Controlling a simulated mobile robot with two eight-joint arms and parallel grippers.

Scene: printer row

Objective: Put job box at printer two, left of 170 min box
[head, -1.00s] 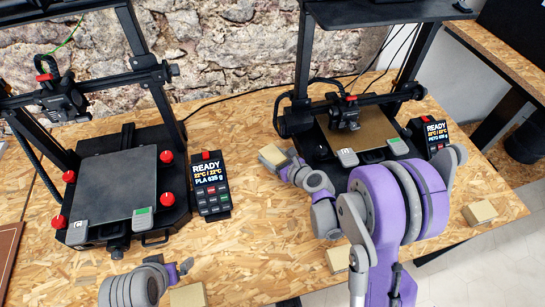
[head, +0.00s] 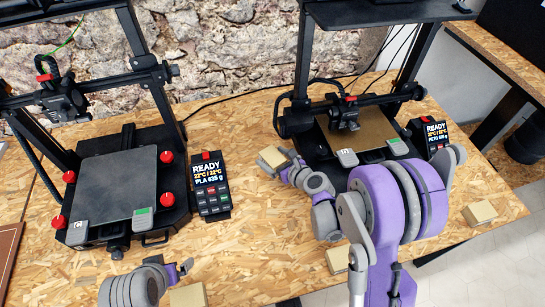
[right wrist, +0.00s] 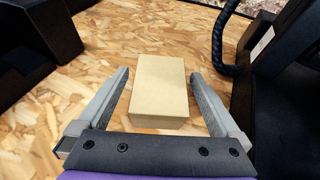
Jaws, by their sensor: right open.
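A small tan box (head: 271,158) stands on the wooden table, left of the right-hand printer (head: 365,150). My right gripper (right wrist: 161,78) is open, with one finger on each side of this box (right wrist: 158,92) and a visible gap at each finger. Other tan boxes lie at the front: one by my right arm (head: 338,260), one at the right (head: 480,212) and one at the bottom edge (head: 188,296). No time label is readable on any box. My left gripper (head: 184,269) is low in the head view, close to the bottom-edge box; its jaws are too small to judge.
The left-hand printer (head: 117,185) and its display (head: 210,183) fill the left of the table. Another display (head: 434,136) stands right of the right-hand printer. Between the left display and the right printer the table is mostly clear. A black cable runs along the back.

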